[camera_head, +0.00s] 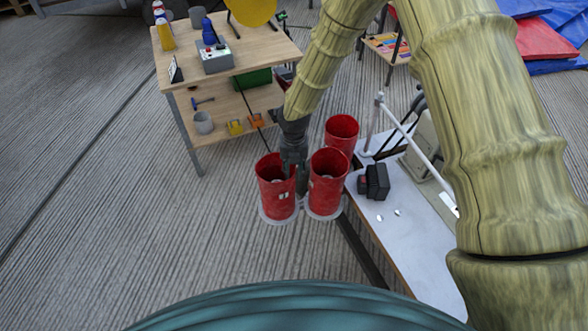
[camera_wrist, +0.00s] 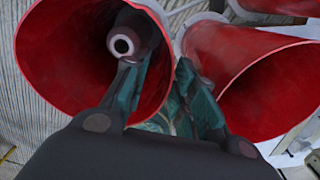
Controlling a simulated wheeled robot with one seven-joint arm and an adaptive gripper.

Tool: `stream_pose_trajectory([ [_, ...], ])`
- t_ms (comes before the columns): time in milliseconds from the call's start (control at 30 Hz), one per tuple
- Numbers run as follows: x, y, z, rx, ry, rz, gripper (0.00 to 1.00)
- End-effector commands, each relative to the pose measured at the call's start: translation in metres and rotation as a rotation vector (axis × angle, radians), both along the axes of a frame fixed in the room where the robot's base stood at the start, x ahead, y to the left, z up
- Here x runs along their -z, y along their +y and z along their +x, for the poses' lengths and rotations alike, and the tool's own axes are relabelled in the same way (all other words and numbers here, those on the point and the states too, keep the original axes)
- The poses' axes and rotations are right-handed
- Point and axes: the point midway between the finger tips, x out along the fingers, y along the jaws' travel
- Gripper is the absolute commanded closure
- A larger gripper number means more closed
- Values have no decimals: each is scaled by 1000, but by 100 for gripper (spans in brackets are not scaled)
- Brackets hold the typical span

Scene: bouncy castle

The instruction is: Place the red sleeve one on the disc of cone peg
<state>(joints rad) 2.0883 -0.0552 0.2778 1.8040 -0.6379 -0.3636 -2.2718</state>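Two red bucket-like sleeves stand side by side on pale discs in the head view: a left sleeve (camera_head: 276,192) and a right sleeve (camera_head: 327,183). The left sleeve (camera_wrist: 45,50) is upright on its disc (camera_head: 279,219); a dark peg (camera_wrist: 122,45) with a pale ring at its tip shows inside it. My gripper (camera_head: 291,165) is over that sleeve's right rim. In the wrist view my gripper (camera_wrist: 163,75) has one finger inside the left sleeve and one outside, beside the right sleeve (camera_wrist: 245,75). Whether the fingers press on the wall is unclear.
A third red sleeve (camera_head: 342,130) stands behind the right one. A pale bench (camera_head: 420,250) at right carries a black box (camera_head: 374,182) and a white frame. A wooden shelf table (camera_head: 250,50) with small items stands at upper left. The floor at left is clear.

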Motion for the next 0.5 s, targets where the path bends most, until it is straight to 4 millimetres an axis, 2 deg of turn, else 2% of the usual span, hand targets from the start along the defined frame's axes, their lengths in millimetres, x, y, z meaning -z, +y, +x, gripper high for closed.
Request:
stream_pose_trajectory([
  [133, -5, 0, 0, 0, -1, 0, 73],
  [233, -16, 0, 1, 1, -1, 0, 73],
  [500, -64, -1, 1, 2, -2, 1, 73],
])
